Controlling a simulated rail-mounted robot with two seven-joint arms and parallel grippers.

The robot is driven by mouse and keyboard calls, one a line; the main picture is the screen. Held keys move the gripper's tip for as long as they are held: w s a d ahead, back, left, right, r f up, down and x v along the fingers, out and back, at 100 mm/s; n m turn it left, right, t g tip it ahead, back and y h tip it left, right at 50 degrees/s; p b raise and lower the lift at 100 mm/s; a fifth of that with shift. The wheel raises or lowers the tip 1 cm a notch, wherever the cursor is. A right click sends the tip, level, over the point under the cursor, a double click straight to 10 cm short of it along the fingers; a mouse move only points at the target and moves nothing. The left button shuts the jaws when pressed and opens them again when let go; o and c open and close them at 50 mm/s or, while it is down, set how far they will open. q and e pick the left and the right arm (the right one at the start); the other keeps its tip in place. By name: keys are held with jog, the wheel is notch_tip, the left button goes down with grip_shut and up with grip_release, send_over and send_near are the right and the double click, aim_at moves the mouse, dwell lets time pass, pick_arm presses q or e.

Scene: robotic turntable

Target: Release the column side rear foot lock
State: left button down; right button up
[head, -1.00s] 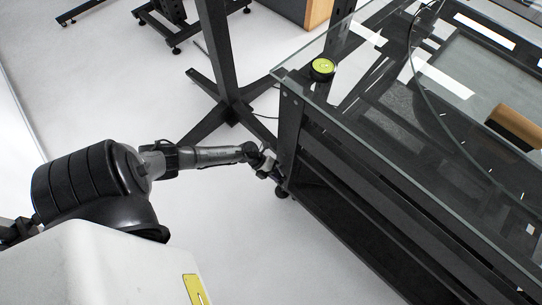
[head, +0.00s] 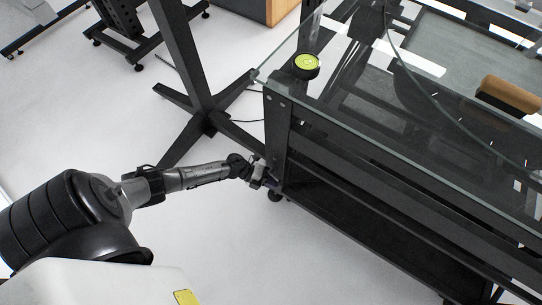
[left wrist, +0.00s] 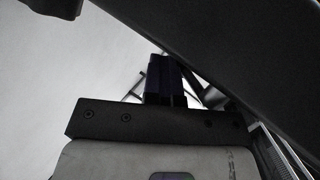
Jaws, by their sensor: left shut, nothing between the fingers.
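A dark foot (head: 275,197) shows under the near corner of the black table frame (head: 276,135), close to the column stand. A separate lock lever cannot be made out on it. My left gripper (head: 269,184) is low at this corner, right by the table leg and just above the foot. Whether it touches the foot cannot be told. In the left wrist view the dark fingers of my left gripper (left wrist: 165,82) are together with nothing between them. A dark beam crosses the upper right there, and the foot is not clearly seen. My right gripper is not in view.
A black column (head: 180,60) with spread feet stands behind my gripper. The white floor (head: 215,235) left of the table is free.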

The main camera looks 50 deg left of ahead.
pick_arm(q)
jog(key=shift+d+r+t+h+b, duration=0.15)
jog(key=shift+t+h+b, duration=0.15)
jog(key=shift+h+b, duration=0.25)
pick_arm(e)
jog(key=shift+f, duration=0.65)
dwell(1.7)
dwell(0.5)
pick_arm(q)
jog(key=s+a+f, duration=0.3)
jog(key=s+a, duration=0.4)
jog(key=a, duration=0.3)
jog(key=shift+s+a+f, duration=0.2)
jog(key=shift+s+a, duration=0.05)
jog(key=shift+s, duration=0.15)
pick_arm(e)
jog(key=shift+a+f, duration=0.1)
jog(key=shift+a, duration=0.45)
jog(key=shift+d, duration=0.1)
